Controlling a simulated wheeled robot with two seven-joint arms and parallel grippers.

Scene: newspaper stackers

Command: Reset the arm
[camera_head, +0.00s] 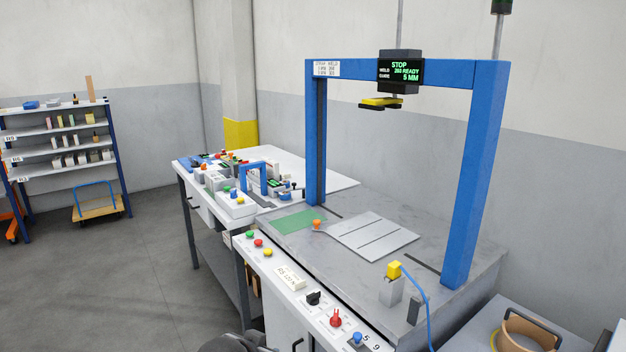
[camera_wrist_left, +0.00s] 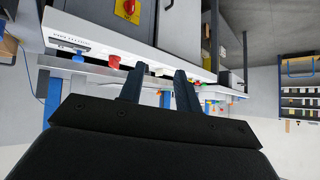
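My left gripper (camera_wrist_left: 160,76) shows in the left wrist view with its two dark fingers apart and nothing held between them. Behind the fingers is the front edge of a machine bench, with a red knob (camera_wrist_left: 113,61) near the left fingertip. I cannot tell whether they touch. In the head view, a dark rounded part at the bottom edge seems to be mine, but no fingers are clear there. My right gripper is in neither view.
A blue gantry (camera_head: 390,70) stands on the grey machine bench (camera_head: 440,250). Its front panel carries a red knob (camera_head: 335,318) and several buttons. A cluttered white table (camera_head: 325,180) is behind it. Shelves (camera_head: 60,130) stand far left; the floor (camera_head: 130,270) between is clear.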

